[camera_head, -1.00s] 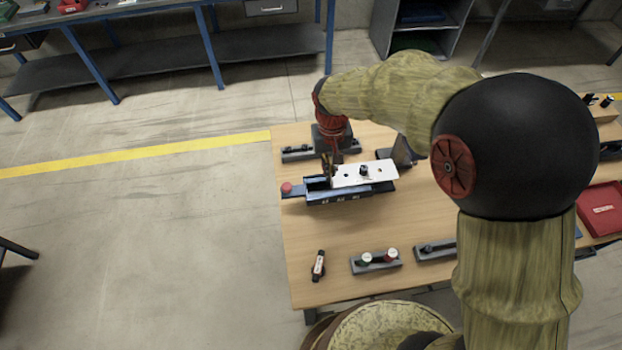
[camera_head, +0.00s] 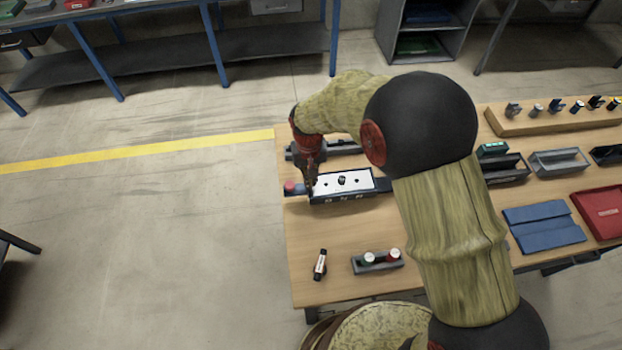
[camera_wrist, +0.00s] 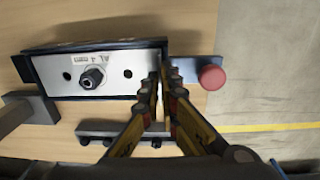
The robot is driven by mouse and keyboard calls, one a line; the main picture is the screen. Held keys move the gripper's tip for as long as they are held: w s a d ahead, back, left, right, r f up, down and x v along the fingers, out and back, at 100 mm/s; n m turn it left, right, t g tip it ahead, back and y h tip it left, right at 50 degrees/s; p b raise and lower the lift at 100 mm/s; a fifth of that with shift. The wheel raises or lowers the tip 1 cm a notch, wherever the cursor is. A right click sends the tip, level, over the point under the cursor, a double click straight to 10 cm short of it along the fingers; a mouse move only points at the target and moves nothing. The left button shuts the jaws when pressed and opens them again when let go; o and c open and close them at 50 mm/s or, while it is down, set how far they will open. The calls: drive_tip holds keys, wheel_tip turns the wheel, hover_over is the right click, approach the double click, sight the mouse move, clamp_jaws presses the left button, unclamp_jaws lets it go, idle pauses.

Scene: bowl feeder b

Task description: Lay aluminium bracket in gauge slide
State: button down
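The aluminium bracket (camera_head: 328,187) is a pale flat plate with a black knob in its middle and holes beside it. It lies level along the dark gauge slide (camera_head: 383,185), within its edges as far as I can tell. In the wrist view the bracket (camera_wrist: 60,75) sits between the slide's dark walls (camera_wrist: 90,46). My gripper (camera_head: 311,191) is down at the left end of the plate. In the wrist view its fingertips (camera_wrist: 165,78) stand close together, with a narrow gap, at the bracket's end. Whether they touch or pinch that end is unclear.
A red knob (camera_wrist: 211,77) is on the slide's end, close beside my fingers. A grey rail (camera_head: 340,147) lies behind. Blue mat (camera_head: 543,224) lies right.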

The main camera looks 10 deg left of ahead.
drive_tip(key=shift+f, duration=0.15)
drive_tip(key=c, duration=2)
unclamp_jaws()
drive_tip(key=shift+c, duration=0.2)
wheel_tip(320, 180, up, 12)
drive_tip(key=shift+a+r+p, duration=0.2)
drive_tip(key=shift+p, duration=0.15)
